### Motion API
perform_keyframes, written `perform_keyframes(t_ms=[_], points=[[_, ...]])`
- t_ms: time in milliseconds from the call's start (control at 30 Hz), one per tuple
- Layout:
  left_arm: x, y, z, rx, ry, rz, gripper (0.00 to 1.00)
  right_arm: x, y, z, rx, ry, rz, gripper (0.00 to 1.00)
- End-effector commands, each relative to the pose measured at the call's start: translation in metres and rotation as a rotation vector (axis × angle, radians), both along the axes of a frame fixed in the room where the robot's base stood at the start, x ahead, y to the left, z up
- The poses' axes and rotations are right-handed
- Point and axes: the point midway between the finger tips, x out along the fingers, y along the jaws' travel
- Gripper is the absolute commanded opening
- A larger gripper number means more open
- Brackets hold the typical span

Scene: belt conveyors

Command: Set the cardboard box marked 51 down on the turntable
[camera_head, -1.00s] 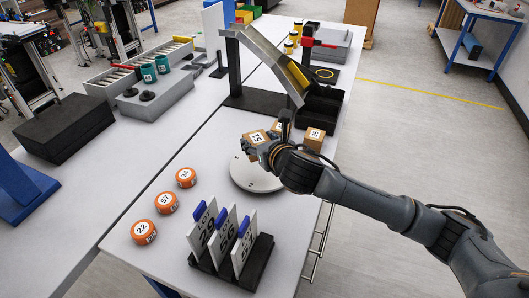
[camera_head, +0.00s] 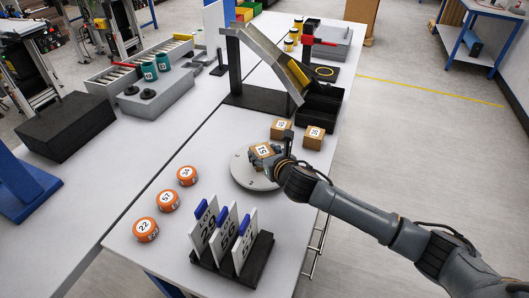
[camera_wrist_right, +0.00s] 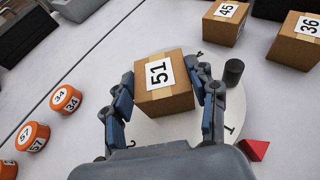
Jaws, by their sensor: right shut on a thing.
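The cardboard box marked 51 (camera_head: 261,150) is in my right gripper (camera_head: 270,157), over the grey round turntable (camera_head: 242,177). In the right wrist view the box (camera_wrist_right: 164,88) sits between the two fingers of the gripper (camera_wrist_right: 165,98), label up, with the pale turntable (camera_wrist_right: 234,107) below it. I cannot tell whether the box's underside touches the disc. A dark peg (camera_wrist_right: 233,72) stands beside the box, and a red triangular piece (camera_wrist_right: 254,149) shows near the disc's edge. My left gripper is not in view.
Cardboard boxes 45 (camera_head: 281,129) and 36 (camera_head: 314,138) stand just behind the turntable. Orange discs 34 (camera_head: 187,175), 57 (camera_head: 167,201) and 22 (camera_head: 146,229) lie to the left. A black rack (camera_head: 250,262) with upright number plates stands in front. A chute (camera_head: 262,55) rises behind.

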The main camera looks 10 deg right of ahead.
Motion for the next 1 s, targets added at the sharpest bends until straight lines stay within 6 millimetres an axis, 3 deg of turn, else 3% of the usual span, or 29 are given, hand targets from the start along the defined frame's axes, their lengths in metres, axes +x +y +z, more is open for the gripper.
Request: perform_keyframes(t_ms=[33,67,167,567,767,1000], points=[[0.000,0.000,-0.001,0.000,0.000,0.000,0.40,0.000,0.000,-0.002,-0.001,0.000,0.000,0.24],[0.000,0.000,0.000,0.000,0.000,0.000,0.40,0.000,0.000,-0.002,0.000,0.001,0.000,0.62],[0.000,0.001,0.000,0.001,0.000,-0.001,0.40,0.000,0.000,-0.002,0.000,0.001,0.000,0.80],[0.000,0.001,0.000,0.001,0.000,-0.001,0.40,-0.001,-0.001,0.002,-0.001,0.000,-0.001,0.80],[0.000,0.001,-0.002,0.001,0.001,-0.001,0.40,-0.026,-0.005,0.011,-0.003,0.001,0.002,0.80],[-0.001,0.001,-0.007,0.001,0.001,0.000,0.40,-0.070,-0.014,0.029,-0.001,0.000,0.002,0.80]])
